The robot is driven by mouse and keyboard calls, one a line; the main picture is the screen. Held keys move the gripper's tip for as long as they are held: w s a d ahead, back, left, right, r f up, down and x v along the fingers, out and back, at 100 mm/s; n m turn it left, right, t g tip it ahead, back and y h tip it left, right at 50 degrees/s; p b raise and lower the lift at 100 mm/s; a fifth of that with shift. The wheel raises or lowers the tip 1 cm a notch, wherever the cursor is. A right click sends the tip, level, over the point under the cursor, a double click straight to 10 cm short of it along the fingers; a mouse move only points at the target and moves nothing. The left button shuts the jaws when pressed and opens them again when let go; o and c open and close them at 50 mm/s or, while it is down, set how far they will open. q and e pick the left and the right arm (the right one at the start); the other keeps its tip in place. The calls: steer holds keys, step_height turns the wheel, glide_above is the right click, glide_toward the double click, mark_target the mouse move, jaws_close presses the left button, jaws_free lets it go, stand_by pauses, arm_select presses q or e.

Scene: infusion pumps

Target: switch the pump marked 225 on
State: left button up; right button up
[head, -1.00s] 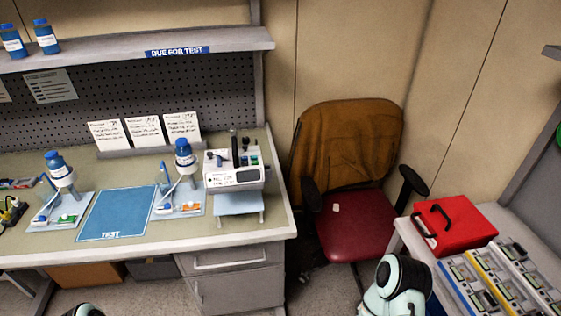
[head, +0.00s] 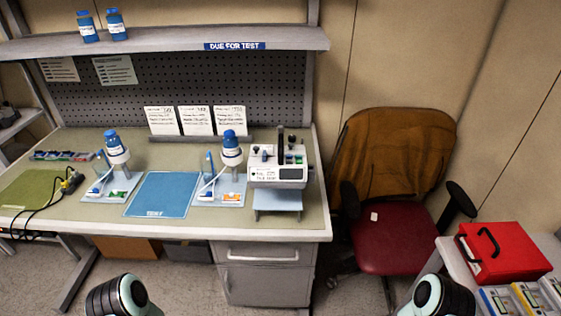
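I cannot read the number 225 on anything in view. A white boxy device (head: 278,174) with a small dark display stands on a low stand at the right of the bench. Two blue-capped bottles (head: 114,143) (head: 231,144) sit on white holders above pale blue trays, with small green and orange items on the trays. Slim units (head: 500,300) with blue and yellow edges lie on the right table, cut off by the picture's edge. Rounded parts of both my arms show at the bottom; neither gripper shows.
A blue mat marked TEST (head: 162,195) lies empty between the trays. A green mat (head: 28,190) with cables is at left. A red case (head: 503,252) sits on the right table. A red chair (head: 390,240) stands between bench and table. A shelf (head: 170,40) overhangs the bench.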

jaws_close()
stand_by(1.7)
